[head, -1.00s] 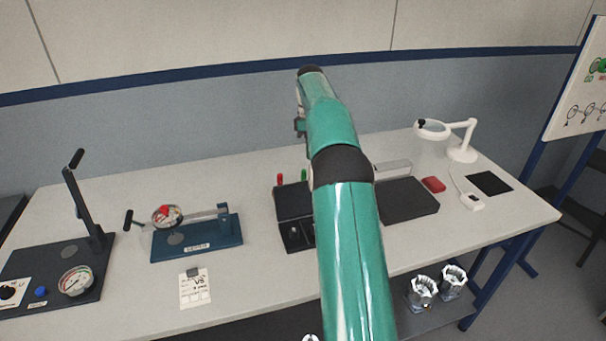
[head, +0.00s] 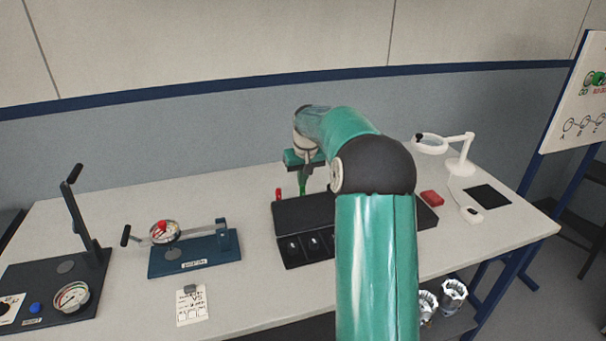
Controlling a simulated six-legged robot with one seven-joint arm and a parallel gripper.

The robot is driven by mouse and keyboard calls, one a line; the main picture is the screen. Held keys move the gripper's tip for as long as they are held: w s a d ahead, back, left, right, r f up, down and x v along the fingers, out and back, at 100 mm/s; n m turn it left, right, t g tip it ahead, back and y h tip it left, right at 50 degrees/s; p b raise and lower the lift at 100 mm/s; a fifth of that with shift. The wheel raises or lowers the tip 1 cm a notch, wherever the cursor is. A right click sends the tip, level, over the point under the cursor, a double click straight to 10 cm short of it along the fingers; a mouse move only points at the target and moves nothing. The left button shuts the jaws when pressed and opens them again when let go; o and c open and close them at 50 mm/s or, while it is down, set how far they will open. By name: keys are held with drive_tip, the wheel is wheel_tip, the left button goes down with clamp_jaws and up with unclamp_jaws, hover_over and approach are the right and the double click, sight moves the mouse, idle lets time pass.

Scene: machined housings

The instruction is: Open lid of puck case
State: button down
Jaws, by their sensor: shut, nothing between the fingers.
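A black case (head: 289,255) stands on the bench in the middle of the head view. Its front shows several recesses, each with a small silver piece. Behind the recesses is a plain dark upper part (head: 297,213); I cannot tell whether this is the lid or how it sits. My arm hides the case's right side. My gripper (head: 304,166) is above the back edge of the case, pointing down, shut and empty. Its fingertips are hard to make out against a green upright piece (head: 304,187). I see no clear contact with the case.
A red upright piece (head: 278,194) stands behind the case. A blue gauge fixture (head: 195,256) and a white card (head: 193,305) are to the left, with a dark lever press (head: 90,245) beyond. A magnifier lamp (head: 460,165) and red block (head: 431,198) are at right.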

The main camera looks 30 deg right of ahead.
sight(304, 210)
drive_tip(key=x, duration=0.6)
drive_tip(key=s+r+t, duration=0.1)
drive_tip(key=s+a+r+t, duration=0.1)
drive_tip(key=s, duration=0.1)
drive_tip(key=shift+s+r+t+h, duration=0.2)
drive_tip(key=shift+s+t+h, duration=0.1)
drive_tip(key=shift+h, duration=0.1)
drive_tip(key=shift+r, duration=0.15)
idle(0.5)
